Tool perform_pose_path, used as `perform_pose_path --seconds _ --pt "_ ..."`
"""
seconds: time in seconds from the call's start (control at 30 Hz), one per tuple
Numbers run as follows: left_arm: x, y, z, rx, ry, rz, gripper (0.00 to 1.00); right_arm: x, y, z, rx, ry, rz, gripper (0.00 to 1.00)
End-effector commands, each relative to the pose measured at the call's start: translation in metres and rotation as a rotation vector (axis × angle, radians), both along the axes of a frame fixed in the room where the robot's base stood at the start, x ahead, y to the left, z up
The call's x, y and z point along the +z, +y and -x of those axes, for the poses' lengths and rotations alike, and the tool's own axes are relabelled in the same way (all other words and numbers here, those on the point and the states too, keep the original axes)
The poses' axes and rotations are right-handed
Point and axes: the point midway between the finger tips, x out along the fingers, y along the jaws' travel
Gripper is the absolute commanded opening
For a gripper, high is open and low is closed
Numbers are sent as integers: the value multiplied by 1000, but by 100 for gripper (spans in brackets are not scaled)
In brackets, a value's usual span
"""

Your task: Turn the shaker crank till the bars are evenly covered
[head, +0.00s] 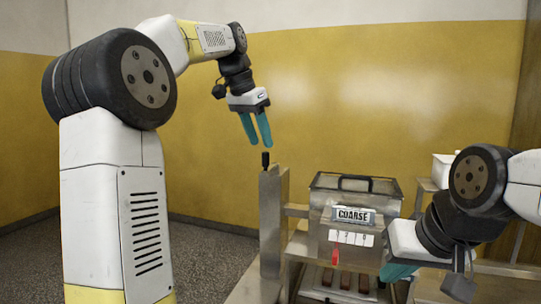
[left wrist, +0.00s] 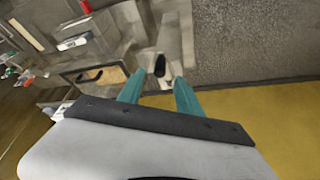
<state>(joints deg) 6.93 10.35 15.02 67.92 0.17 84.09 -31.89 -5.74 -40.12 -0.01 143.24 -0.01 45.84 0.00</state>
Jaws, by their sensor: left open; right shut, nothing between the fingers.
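The shaker crank's black knob (head: 265,160) stands upright at the top of a metal post (head: 270,215) left of the machine. My left gripper (head: 257,143) is open and points down just above the knob, seemingly apart from it. In the left wrist view the knob (left wrist: 160,66) shows between and beyond the teal fingertips (left wrist: 157,84). The shaker hopper (head: 355,188) carries a COARSE plate (head: 353,215). Brown bars (head: 345,281) lie below it; their covering is too small to judge. My right gripper (head: 396,271) is shut and empty at the machine's right front, partly hidden by its wrist.
A numbered scale (head: 351,237) and a red pointer (head: 335,255) are on the machine's front. A white box (head: 442,168) stands on a shelf at the right. The yellow wall (head: 350,110) is behind. The floor (head: 205,250) left of the post is clear.

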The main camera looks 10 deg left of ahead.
Motion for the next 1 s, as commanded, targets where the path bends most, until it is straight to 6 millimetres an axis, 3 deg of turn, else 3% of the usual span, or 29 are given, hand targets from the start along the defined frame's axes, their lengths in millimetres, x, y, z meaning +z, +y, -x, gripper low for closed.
perform_pose_path --seconds 0.3,0.7,0.9,1.0 --pt "-45 -11 -14 1 3 -1 42 0 0 0 0 0 0 0" --pt "-55 -14 -17 1 1 0 42 0 0 0 0 0 0 0" --pt "-54 -14 -17 1 0 0 4 0 0 0 0 0 0 0" --pt "-54 -14 -17 1 0 0 0 0 0 0 0 0 0 0"
